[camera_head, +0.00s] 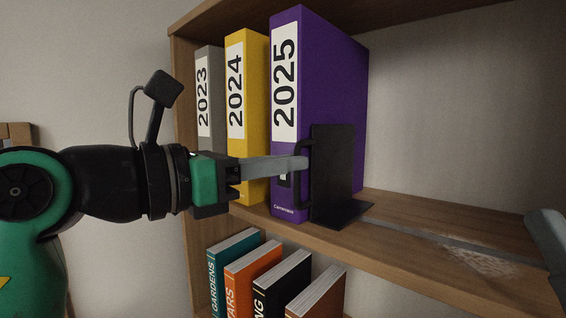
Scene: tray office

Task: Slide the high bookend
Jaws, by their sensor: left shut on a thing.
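The high bookend (334,170) is a black L-shaped plate on the upper shelf. It stands upright against the right side of the purple 2025 binder (340,85), with its foot lying on the shelf. A black handle (305,175) rises on its front edge. My left gripper (300,163) comes in from the left, across the front of the binders, and is shut on the handle. A grey piece at the right edge (548,240) appears to be part of my right gripper. Its fingertips cannot be made out clearly.
A yellow 2024 binder (250,110) and a grey 2023 binder (209,100) stand left of the purple one. A metal rail (430,237) runs along the upper shelf (400,206), clear to the right, with a pale scuffed patch. Several books (250,270) stand on the lower shelf.

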